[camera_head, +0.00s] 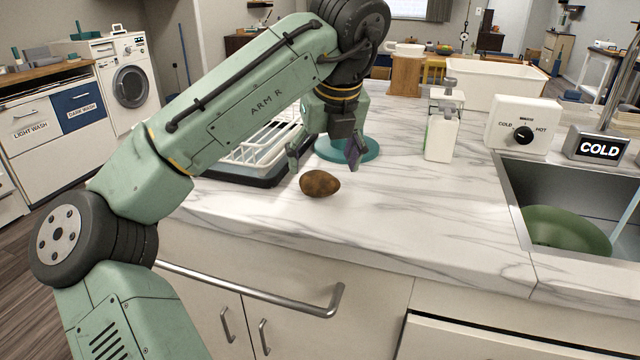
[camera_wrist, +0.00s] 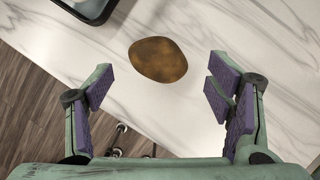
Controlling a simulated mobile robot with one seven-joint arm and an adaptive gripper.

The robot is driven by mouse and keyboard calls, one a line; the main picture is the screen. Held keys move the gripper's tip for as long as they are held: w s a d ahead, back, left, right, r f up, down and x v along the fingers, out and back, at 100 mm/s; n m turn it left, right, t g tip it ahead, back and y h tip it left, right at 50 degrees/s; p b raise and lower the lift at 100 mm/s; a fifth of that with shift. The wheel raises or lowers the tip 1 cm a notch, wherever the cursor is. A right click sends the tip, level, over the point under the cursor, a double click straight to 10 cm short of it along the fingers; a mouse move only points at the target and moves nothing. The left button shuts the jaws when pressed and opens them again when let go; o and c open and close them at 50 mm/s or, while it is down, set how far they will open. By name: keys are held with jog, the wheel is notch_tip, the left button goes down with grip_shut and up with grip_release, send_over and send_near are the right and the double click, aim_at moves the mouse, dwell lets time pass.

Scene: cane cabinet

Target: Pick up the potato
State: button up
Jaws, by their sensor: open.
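The brown potato (camera_head: 319,183) lies on the white marble countertop (camera_head: 400,215), near its front edge. In the wrist view the potato (camera_wrist: 158,59) lies beyond the fingertips, roughly midway between them sideways. My gripper (camera_head: 323,158) is above the counter, just behind and above the potato in the head view, pointing down. Its two purple-padded fingers are wide apart in the wrist view (camera_wrist: 158,88), with nothing between them. The gripper is apart from the potato.
A white dish rack on a dark tray (camera_head: 250,177) stands left of the potato. A teal round base (camera_head: 362,153) is behind the gripper. A soap dispenser (camera_head: 441,135) and a sink with a green bowl (camera_head: 565,230) are to the right. Counter between potato and sink is clear.

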aim_at(322, 175)
jog(key=shift+s+x, duration=0.1)
jog(key=shift+x, duration=1.1)
jog(key=shift+s+x, duration=0.15)
jog(key=shift+x, duration=1)
jog(key=shift+f, duration=0.1)
jog(key=shift+c, duration=0.6)
jog(key=c, duration=1.2)
